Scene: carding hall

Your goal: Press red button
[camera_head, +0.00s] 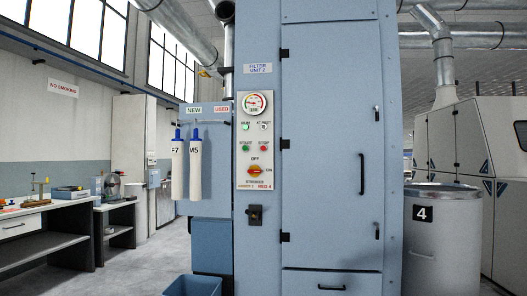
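A small red button (263,149) sits under the label STOP on the pale control panel (241,185) of the blue filter unit cabinet. A green button (246,149) is to its left under START. Above them are a green lamp (245,127) and a pale lamp (263,127). A red rotary switch on a yellow plate (254,171) is below, and a round gauge (255,103) is at the panel's top. My gripper is not in view. Nothing covers the red button.
Two white filter sleeves (195,168) hang left of the panel. A blue bin (192,286) stands on the floor below them. A dark latch-like fitting (255,215) is under the panel. A grey drum marked 4 (450,240) stands right, workbenches (45,225) left. Floor between benches and cabinet looks open.

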